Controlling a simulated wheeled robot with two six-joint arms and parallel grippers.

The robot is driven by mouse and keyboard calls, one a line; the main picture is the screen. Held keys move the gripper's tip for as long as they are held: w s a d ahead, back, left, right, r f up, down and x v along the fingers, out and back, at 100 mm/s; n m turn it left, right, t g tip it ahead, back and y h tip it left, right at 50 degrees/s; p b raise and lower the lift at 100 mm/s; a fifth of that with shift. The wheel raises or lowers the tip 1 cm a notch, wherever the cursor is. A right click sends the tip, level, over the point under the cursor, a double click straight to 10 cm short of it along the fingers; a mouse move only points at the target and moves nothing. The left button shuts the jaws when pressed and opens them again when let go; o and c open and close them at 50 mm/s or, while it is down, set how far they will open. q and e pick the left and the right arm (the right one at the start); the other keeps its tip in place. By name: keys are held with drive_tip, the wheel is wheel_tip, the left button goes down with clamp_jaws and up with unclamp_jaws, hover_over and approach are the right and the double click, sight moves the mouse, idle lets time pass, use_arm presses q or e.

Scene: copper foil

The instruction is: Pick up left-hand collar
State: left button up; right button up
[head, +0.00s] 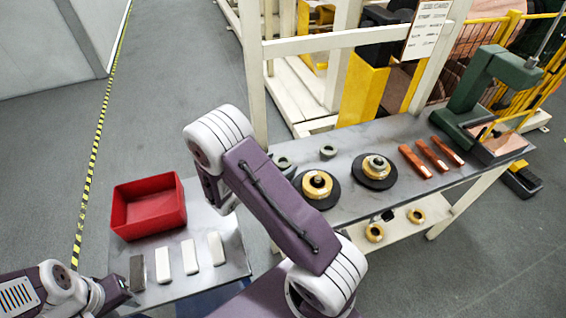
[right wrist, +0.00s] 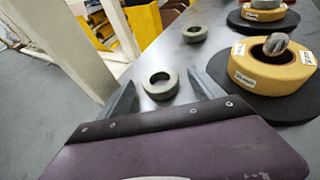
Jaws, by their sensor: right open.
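The left-hand collar (head: 283,162) is a small grey-green ring lying flat on the grey bench, partly beside my right arm in the head view. In the right wrist view this collar (right wrist: 150,88) lies just beyond and between the fingertips of my right gripper (right wrist: 162,79). The right gripper is open and empty, with a finger on each side of the ring. A second, similar collar (head: 328,152) lies to its right and farther back; it also shows in the right wrist view (right wrist: 195,34). My left gripper (head: 122,291) is at the lower left, its jaws unclear.
Gold spools (head: 317,194) (head: 375,171) sit on black discs right of the collars. Copper bars (head: 432,156) and a green press (head: 470,88) stand farther right. A red bin (head: 148,232) and several blocks (head: 189,256) are on the left table. A white post (head: 254,75) rises behind the collars.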

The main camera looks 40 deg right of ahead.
drive_tip(key=shift+w+d+f, duration=0.15)
drive_tip(key=shift+d+f, duration=0.1)
drive_tip(key=shift+d, duration=0.3)
drive_tip(key=shift+a+r, duration=0.1)
drive_tip(key=shift+c, duration=1.2)
clamp_jaws()
wheel_tip(320, 180, up, 10)
drive_tip(key=p, duration=0.1)
